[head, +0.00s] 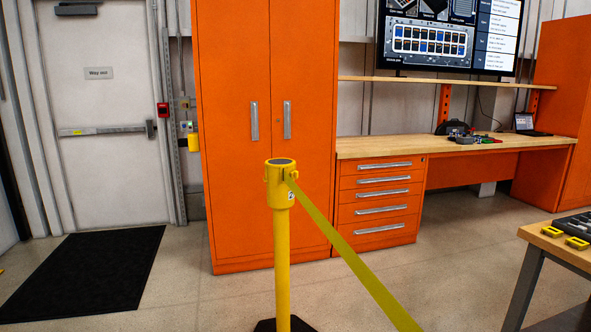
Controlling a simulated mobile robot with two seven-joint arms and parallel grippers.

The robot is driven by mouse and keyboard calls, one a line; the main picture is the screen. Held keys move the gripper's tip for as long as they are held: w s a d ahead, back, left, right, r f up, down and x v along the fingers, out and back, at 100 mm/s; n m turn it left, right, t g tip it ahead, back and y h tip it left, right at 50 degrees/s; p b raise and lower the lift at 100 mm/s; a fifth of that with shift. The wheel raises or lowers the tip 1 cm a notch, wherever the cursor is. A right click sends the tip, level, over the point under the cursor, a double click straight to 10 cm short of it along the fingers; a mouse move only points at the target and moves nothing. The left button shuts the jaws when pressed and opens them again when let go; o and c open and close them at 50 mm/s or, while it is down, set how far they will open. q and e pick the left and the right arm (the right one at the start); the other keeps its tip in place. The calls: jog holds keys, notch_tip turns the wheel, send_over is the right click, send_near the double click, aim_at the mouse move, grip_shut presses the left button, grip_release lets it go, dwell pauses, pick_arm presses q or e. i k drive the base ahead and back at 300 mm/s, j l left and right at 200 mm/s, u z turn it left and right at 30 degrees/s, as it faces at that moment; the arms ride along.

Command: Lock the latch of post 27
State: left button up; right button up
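A yellow barrier post (282,255) stands upright in the middle of the head view on a dark base (285,325). Its thicker yellow head (280,184) has a dark top and a small white label (290,195). The label appears to start with a 2, but I cannot read it fully. A yellow belt (350,255) runs from a fitting on the head's right side down to the lower right, out of view. I cannot make out the latch or whether it is locked. Neither of my grippers is in view.
An orange cabinet (230,130) stands behind the post. A workbench (460,147) with drawers (378,200) is at the back right. A table (550,245) is at the right edge. A black mat (85,270) lies before the door (100,120). Floor left of the post is clear.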

aim_at(294, 174)
jog(key=i+u, duration=0.1)
jog(key=i, duration=0.4)
jog(key=i+l, duration=0.15)
jog(key=i, duration=0.4)
jog(key=i+u, duration=0.15)
jog(key=i, duration=0.35)
jog(key=l, duration=0.1)
